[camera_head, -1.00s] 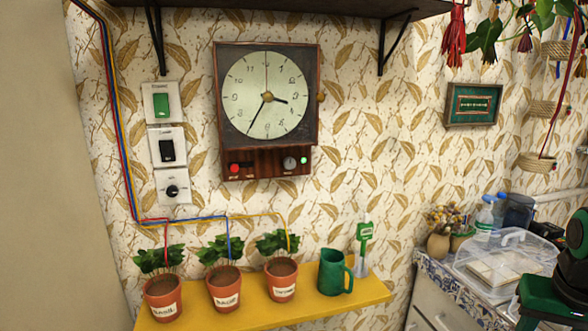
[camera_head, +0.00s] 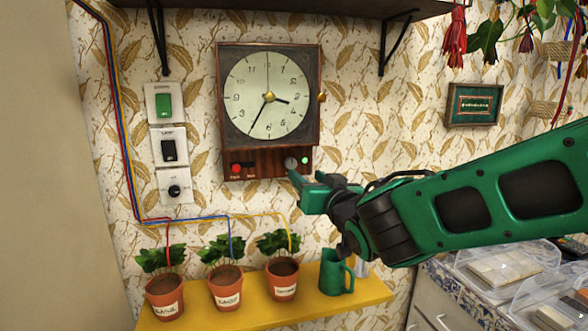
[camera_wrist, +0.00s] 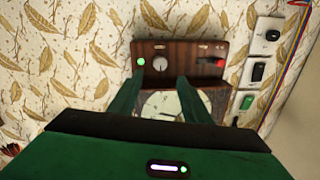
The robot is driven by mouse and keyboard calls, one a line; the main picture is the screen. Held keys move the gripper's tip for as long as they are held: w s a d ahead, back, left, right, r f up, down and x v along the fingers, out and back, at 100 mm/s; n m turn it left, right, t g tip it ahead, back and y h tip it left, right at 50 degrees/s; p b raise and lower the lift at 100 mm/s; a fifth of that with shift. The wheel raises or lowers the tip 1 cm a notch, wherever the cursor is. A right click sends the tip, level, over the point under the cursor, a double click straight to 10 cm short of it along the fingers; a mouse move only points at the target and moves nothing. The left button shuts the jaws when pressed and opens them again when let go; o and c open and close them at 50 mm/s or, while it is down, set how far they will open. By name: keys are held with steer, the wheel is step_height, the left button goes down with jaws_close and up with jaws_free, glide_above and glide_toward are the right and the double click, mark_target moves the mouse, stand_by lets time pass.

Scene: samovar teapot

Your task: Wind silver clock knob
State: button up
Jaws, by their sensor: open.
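The wall clock (camera_head: 268,95) has a dark wooden case, a round pale dial and a lower panel. Its silver knob (camera_head: 291,163) sits on the right of that panel, beside a green light. My gripper (camera_head: 297,180) is just below and in front of the knob, its fingertips partly seen edge-on. In the wrist view, which is upside down, the silver knob (camera_wrist: 160,63) lies just beyond the tips of my open gripper (camera_wrist: 160,80), between the two green fingers. The fingers look apart from the knob, with nothing held.
A red button (camera_head: 236,169) is on the panel's left. A brass knob (camera_head: 321,97) sticks out of the case's right side. Wall switches (camera_head: 168,147) are to the left. Below, a yellow shelf (camera_head: 250,313) holds potted plants and a green mug (camera_head: 333,272).

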mark_target(292, 164)
steer(key=x, duration=1)
steer(key=shift+w+a, duration=0.1)
steer(key=shift+w, duration=0.2)
steer(key=c, duration=1)
steer(key=shift+n, duration=0.5)
steer(key=o, duration=1)
